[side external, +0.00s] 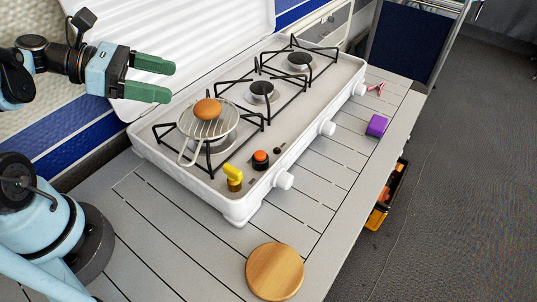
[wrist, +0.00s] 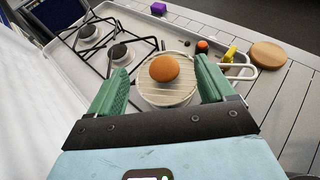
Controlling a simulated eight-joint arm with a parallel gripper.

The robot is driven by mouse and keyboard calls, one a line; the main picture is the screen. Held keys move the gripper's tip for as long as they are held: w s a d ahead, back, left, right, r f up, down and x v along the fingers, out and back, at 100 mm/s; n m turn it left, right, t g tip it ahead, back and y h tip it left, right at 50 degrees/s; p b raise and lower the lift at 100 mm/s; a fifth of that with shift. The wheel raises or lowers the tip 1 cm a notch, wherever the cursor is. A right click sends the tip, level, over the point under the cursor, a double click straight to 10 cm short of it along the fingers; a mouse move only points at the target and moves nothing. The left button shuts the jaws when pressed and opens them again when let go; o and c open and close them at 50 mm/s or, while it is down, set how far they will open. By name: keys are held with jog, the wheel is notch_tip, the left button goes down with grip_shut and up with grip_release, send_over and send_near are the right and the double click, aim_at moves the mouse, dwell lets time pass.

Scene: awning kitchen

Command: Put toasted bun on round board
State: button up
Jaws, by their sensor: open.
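The toasted bun (side external: 207,109) is round and orange-brown. It sits on a round wire toasting rack (side external: 222,124) with a handle, over the nearest burner of the white stove. My gripper (side external: 162,79) has green fingers and is open and empty, above and to the left of the bun in the side view. In the wrist view the bun (wrist: 164,68) shows between the open fingers (wrist: 166,78), beyond their reach. The round wooden board (side external: 275,271) lies bare on the table in front of the stove. It also shows at the upper right of the wrist view (wrist: 268,55).
The white stove (side external: 232,206) has black pot supports and a raised lid behind. A yellow knob-like piece (side external: 233,175) and an orange-topped black knob (side external: 261,158) stand near its front corner. A purple block (side external: 377,125) lies right of the stove. Table around the board is clear.

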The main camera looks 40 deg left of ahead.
jog(key=shift+o, duration=0.6)
jog(key=shift+r, duration=1.1)
